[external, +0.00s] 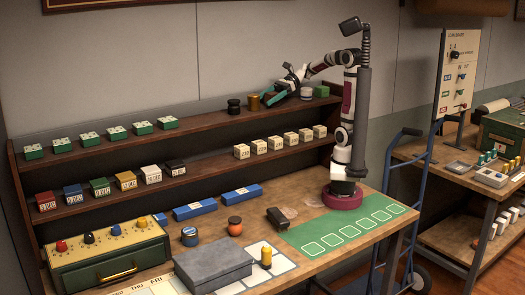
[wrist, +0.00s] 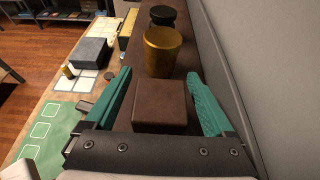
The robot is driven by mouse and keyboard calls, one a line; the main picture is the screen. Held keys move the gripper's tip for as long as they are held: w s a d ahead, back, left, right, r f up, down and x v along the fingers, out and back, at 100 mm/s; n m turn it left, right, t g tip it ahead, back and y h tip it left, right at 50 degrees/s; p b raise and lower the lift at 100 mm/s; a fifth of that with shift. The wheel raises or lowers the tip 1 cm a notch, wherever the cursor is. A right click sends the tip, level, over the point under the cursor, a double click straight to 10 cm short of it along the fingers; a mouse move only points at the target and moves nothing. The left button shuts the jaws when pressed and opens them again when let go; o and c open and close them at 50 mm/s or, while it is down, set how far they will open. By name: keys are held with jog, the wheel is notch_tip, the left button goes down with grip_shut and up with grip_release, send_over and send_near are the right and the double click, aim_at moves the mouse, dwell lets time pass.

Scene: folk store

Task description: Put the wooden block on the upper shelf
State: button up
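The wooden block (wrist: 160,103) is a dark brown cube in the wrist view. It appears to stand on the upper shelf (external: 205,119), between the green fingers of my gripper (wrist: 159,78). A gap shows between the block and the left finger; the right finger is very close to it, and contact there is unclear. In the external view my gripper (external: 276,97) is low over the right part of the upper shelf, and its green finger hides most or all of the block.
A gold cylinder (wrist: 163,52) stands just beyond the block, with a black jar (wrist: 163,15) behind it. A white jar (external: 306,93) and a green block (external: 322,91) stand right of my gripper. Several green-and-white boxes line the shelf's left. The wall runs close behind.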

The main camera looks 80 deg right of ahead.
jog(key=shift+s+d+r, duration=0.15)
jog(key=shift+r, duration=0.1)
jog(key=v, duration=1.1)
jog(key=shift+s+d, duration=0.2)
jog(key=shift+s, duration=0.05)
